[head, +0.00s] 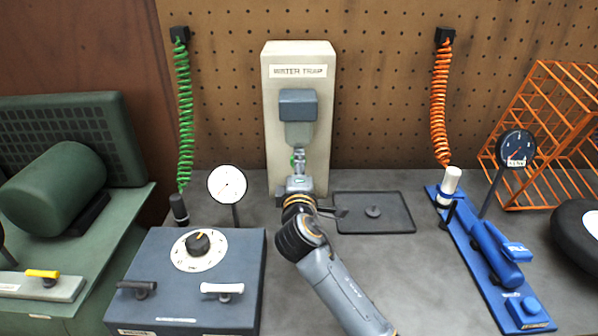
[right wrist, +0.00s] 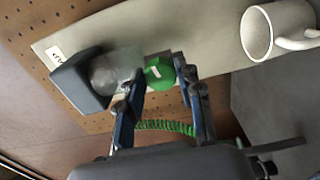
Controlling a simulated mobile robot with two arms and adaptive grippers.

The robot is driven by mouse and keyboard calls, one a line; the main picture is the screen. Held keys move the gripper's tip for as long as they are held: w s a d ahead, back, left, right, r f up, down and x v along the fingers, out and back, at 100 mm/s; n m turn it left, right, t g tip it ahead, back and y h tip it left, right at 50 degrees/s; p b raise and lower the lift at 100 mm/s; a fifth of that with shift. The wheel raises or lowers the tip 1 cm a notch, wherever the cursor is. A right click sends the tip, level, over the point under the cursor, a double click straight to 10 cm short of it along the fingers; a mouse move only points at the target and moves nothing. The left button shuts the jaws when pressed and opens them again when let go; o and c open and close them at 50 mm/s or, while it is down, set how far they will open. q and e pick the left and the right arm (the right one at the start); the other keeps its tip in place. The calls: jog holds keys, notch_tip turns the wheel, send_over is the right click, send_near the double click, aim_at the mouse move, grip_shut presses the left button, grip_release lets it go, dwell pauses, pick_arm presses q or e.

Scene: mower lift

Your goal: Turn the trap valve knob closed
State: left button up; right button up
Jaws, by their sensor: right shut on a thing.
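The water trap is a pale upright board (head: 300,62) with a label at its top. It carries a blue-grey block (head: 298,104) above a grey-green bowl (head: 299,134). The green valve knob (right wrist: 160,73) sits at the end of the bowl in the right wrist view. In the head view only a sliver of green shows behind the fingers. My right gripper (right wrist: 164,84) is shut on the knob, one finger on each side; it also shows in the head view (head: 298,162). My left gripper is not in view.
A white mug (right wrist: 268,32) stands near the board in the right wrist view. A dark tray (head: 375,222) lies right of my arm. A blue control box (head: 185,300) and a white gauge (head: 227,184) stand left. A blue jack (head: 490,250) lies right.

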jog(key=shift+m+b, duration=0.4)
jog(key=shift+m, duration=0.7)
jog(key=o, duration=1.1)
jog(key=shift+o, duration=0.2)
jog(key=shift+s, duration=0.1)
jog(key=s, duration=1.1)
jog(key=shift+s, duration=0.4)
